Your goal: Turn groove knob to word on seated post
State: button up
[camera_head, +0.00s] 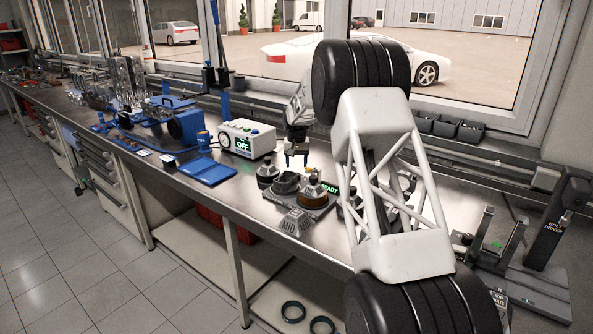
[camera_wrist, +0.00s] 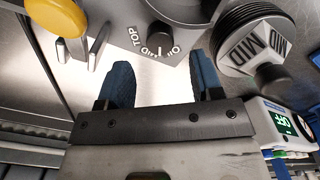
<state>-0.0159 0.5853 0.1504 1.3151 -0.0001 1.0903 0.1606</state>
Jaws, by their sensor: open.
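My gripper (camera_head: 297,160) hangs above the bench in the head view. In the wrist view, its two blue fingers (camera_wrist: 162,82) are apart with nothing between them. I cannot tell which post is seated.
A white box reading OFF (camera_head: 247,138) stands left of the gripper. A green READY display (camera_head: 330,188) is at the right, partly behind my arm. A blue tray (camera_head: 206,171) lies further left. A yellow-topped part (camera_wrist: 60,15) is at the wrist view's upper left.

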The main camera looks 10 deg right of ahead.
jog(key=shift+r, duration=1.35)
jog(key=shift+w+d+f+m+g+y, duration=0.1)
jog(key=shift+w+d+m+g+y, duration=0.3)
jog(key=shift+m+g, duration=0.3)
jog(key=shift+w+d+r+m+g+y, duration=0.15)
jog(key=shift+w+m+g+y, duration=0.2)
jog(key=shift+w+m+g, duration=0.3)
jog(key=shift+w+d+f+m+g+y, duration=0.15)
jog(key=shift+w+d+m+g+y, duration=0.2)
jog(key=shift+m+g, duration=0.35)
jog(key=shift+m, duration=0.25)
jog(key=shift+a+f, duration=0.1)
jog(key=shift+x, duration=3.85)
